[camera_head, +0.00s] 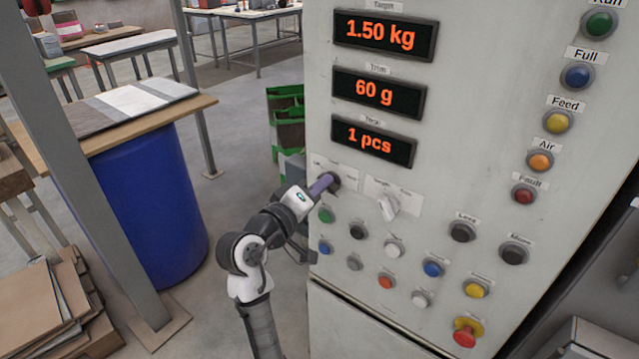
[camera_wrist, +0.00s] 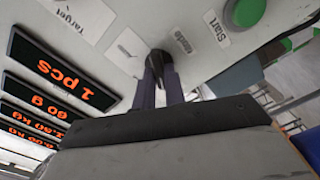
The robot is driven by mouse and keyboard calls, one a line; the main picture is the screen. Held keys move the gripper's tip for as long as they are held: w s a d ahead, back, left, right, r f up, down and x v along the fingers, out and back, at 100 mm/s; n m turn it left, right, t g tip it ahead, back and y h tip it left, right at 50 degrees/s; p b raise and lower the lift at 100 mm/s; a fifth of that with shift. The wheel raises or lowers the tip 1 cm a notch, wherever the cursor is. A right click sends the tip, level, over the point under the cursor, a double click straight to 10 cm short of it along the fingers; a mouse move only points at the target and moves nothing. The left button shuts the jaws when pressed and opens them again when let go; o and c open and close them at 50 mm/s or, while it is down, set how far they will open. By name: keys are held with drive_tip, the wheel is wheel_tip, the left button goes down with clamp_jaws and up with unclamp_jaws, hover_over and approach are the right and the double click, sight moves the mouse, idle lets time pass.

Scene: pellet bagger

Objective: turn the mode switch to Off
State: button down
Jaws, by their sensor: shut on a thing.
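My gripper (camera_head: 326,184) reaches the front of the pale control panel and is shut on a small dark knob (camera_head: 335,181), below the lowest display. In the wrist view my two purple-grey fingers (camera_wrist: 160,76) close on the dark knob (camera_wrist: 158,57).
Several push buttons lie below the knob, including a green one (camera_head: 326,215). A red mushroom button (camera_head: 465,334) is at lower right. Displays (camera_head: 373,144) are just above. A blue drum (camera_head: 155,205) under a worktop stands left, with open floor between.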

idle(0.3)
drive_tip(key=c, duration=1.5)
unclamp_jaws()
drive_tip(key=shift+o, duration=0.2)
drive_tip(key=b+v, duration=0.4)
drive_tip(key=v, duration=1)
